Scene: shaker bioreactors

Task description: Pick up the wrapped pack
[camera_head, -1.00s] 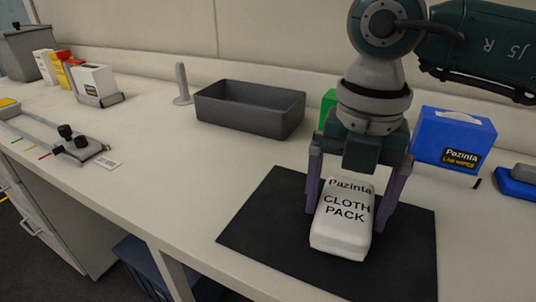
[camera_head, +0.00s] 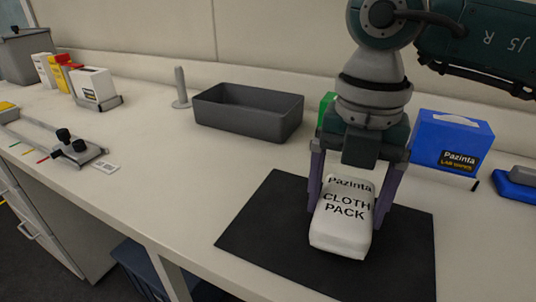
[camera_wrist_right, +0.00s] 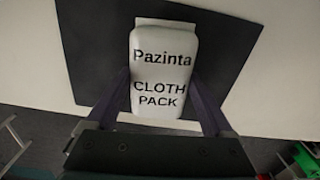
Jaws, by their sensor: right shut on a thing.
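The wrapped pack (camera_head: 342,222) is white with rounded edges and reads "Pazinta CLOTH PACK". It is over the black mat (camera_head: 270,232); I cannot tell whether it touches the mat. My right gripper (camera_head: 346,208) reaches down from above, its purple fingers shut on the pack's left and right sides. In the right wrist view the pack (camera_wrist_right: 162,75) sits between the two fingers (camera_wrist_right: 163,92), above the dark mat (camera_wrist_right: 90,50). My left gripper is not in view.
A grey open bin (camera_head: 248,112) stands behind the mat. A blue wipes box (camera_head: 452,142) is at the right, and part of a green box (camera_head: 326,107) shows behind my gripper. A grey post (camera_head: 181,88) stands left of the bin.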

